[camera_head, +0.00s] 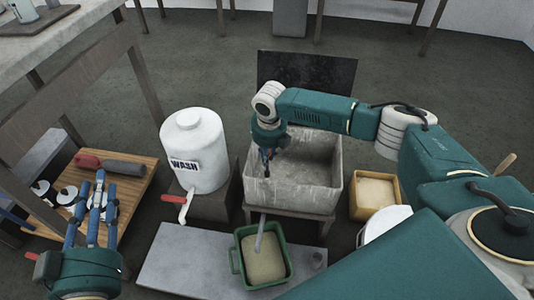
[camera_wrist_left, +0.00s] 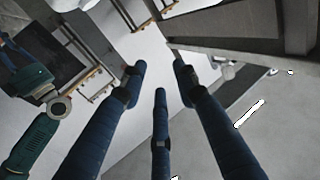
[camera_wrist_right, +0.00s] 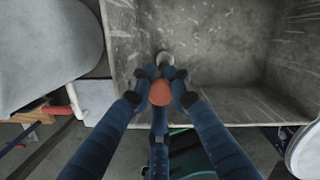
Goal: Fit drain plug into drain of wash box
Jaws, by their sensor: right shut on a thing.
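The grey wash box (camera_head: 292,197) stands on a low stand in the middle of the head view. My right gripper (camera_head: 267,160) reaches down into its left part. In the right wrist view, my right gripper's fingers (camera_wrist_right: 160,82) are shut on the orange-brown drain plug (camera_wrist_right: 160,94). The round grey drain (camera_wrist_right: 166,58) shows just beyond the fingertips, near a corner of the box. I cannot tell whether the plug touches it. My left gripper (camera_head: 101,190) is open and empty, its fingers spread, outside the box at the left.
A white WASH drum (camera_head: 196,145) with a red-handled tap (camera_head: 176,199) stands left of the box. A green tub (camera_head: 234,262) sits below the outlet pipe (camera_head: 260,234). A yellow crate (camera_head: 356,207) stands at right. A wooden board (camera_head: 138,190) bearing several items lies at left.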

